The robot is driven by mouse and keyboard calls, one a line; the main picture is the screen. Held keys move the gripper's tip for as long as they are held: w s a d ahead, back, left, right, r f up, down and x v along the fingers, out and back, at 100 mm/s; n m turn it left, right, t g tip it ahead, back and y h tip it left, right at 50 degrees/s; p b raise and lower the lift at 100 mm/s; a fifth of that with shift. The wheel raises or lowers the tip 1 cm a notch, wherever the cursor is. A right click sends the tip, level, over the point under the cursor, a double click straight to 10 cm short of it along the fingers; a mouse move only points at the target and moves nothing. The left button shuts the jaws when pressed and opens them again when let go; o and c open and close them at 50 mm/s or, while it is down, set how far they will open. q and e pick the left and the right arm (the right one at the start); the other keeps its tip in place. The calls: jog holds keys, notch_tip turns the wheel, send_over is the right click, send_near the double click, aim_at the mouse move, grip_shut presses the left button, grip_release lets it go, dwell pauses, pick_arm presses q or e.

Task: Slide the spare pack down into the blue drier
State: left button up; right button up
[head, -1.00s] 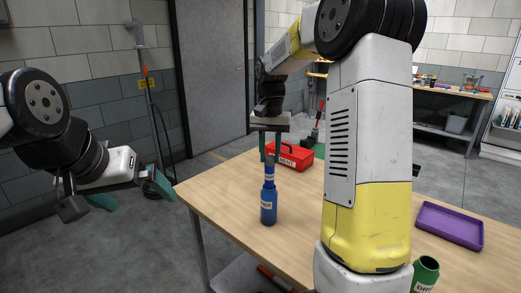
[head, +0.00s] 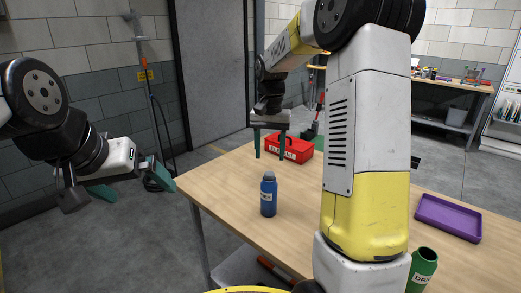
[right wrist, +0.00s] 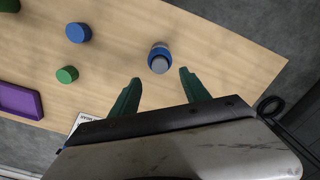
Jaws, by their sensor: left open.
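The blue drier (head: 268,200), a labelled upright bottle-like holder, stands on the table in the head view. The spare pack (head: 269,175) seems to be the piece inside it; only its grey top shows above the rim. In the right wrist view the grey top (right wrist: 160,66) sits within the blue drier's rim (right wrist: 158,48). My right gripper (head: 269,158) is open and empty, above the drier and clear of it; its fingers (right wrist: 160,82) are apart in the wrist view. My left gripper (head: 133,188) is open and empty, off the table's left side.
A red box (head: 292,148) stands behind the drier. A green drier (head: 423,268) and a purple tray (head: 448,218) are on the right. The right wrist view also shows a blue cylinder (right wrist: 78,33) and a green one (right wrist: 67,74). The table around the blue drier is clear.

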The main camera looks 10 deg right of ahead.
notch_tip(320, 180, up, 8)
dwell(0.6)
dwell(0.4)
jog(key=s+a+n+t+y, duration=0.2)
jog(key=s+n+t, duration=0.2)
jog(key=s, duration=2)
jog(key=shift+s+a+f+n+t, duration=0.2)
jog(key=shift+n+t, duration=0.1)
jog(key=shift+t, duration=0.8)
